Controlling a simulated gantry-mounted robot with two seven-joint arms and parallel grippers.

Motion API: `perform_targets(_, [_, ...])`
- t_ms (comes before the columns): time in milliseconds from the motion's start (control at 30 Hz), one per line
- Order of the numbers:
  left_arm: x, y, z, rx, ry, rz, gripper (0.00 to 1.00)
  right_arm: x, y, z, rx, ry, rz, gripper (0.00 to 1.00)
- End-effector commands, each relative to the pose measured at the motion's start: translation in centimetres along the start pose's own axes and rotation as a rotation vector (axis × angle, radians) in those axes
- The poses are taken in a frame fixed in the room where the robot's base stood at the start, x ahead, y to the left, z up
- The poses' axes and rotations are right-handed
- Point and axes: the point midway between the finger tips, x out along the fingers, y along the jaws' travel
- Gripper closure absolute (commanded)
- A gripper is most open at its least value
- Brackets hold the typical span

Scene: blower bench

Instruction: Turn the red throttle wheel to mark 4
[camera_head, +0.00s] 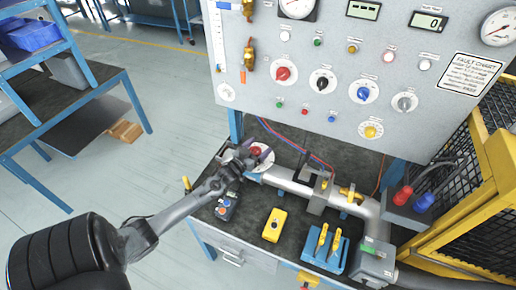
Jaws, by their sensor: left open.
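A red throttle wheel (257,151) sits at the left end of the grey pipe on the bench, in the camera_head view. A pale disc (267,162) shows around it; its marks are too small to read. My left gripper (246,158) is at the wheel's left side, open, and covers part of it. I cannot tell whether the fingers touch the wheel. My right gripper is not in view.
The grey pipe (288,181) runs right from the wheel, with yellow-handled valves. A yellow device (274,225), a small dark box (226,208) and a blue tool holder (325,251) stand in front. The upright panel (250,95) with knobs rises behind. A yellow cage (477,170) bounds the right.

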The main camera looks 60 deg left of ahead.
Motion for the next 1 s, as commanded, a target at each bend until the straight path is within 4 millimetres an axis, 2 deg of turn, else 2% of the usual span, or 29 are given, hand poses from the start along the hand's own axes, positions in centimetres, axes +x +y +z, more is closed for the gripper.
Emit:
perform_targets(67, [0.0, 0.0, 0.0, 0.000, 0.000, 0.000, 0.16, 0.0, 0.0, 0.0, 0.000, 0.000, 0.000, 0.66])
perform_targets(400, [0.0, 0.0, 0.0, 0.000, 0.000, 0.000, 0.67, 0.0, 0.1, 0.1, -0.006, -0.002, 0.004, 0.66])
perform_targets(733, [-0.1, 0.0, 0.1, 0.002, -0.001, 0.046, 0.67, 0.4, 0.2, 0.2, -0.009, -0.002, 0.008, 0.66])
perform_targets(1000, [-0.1, 0.2, 0.3, 0.004, -0.002, 0.212, 0.67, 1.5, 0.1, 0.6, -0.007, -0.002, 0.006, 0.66])
